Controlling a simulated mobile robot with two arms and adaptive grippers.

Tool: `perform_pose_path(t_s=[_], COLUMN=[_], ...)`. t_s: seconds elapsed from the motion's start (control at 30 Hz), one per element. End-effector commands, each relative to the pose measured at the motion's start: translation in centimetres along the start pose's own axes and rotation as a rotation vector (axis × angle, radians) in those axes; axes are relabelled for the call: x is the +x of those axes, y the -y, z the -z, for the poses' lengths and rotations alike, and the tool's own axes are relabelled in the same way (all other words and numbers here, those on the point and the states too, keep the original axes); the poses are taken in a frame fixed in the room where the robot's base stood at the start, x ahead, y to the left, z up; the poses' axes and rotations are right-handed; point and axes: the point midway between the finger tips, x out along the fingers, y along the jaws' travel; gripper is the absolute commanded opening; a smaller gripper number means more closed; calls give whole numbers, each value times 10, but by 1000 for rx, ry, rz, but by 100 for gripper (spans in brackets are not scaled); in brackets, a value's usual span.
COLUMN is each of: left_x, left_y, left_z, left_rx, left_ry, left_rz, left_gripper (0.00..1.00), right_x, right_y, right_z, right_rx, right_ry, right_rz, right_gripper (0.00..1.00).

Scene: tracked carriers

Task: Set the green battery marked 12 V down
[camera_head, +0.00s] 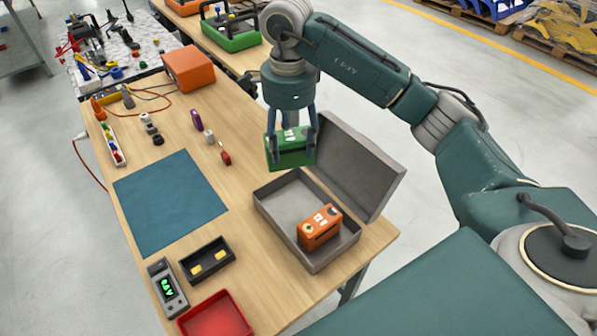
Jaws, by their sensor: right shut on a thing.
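My right gripper (291,135) points down and is shut on the green battery (290,158). It holds the battery in the air at the far end of the open grey case (262,200). White marking shows on the battery's top, partly covered by the fingers and too small to read. An orange battery (320,228) sits in the near end of the case. The far part of the case floor is bare. My left gripper is not in view.
The case lid (352,165) stands open on the right. A blue mat (170,200) lies clear on the left of the wooden table. A black tray (207,260), a meter (168,287) and a red tray (215,318) are at the near end. Small parts and an orange box (189,68) are farther back.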

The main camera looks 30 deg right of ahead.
Motion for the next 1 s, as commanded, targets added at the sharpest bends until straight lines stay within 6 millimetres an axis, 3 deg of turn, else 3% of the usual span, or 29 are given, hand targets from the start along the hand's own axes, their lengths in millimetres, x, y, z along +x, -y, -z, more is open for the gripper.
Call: perform_pose_path(t_s=[0.2,0.5,1.0], left_x=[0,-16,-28], left_y=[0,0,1], left_z=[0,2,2], left_rx=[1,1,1], left_ry=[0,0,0], left_rz=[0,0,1], left_gripper=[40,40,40], right_x=[48,109,161], right_y=[-2,-2,-1], right_z=[-1,0,-1], right_rx=[0,-1,-2], right_ry=[4,1,2], right_rz=[-5,-3,-1], right_gripper=[0,0,0])
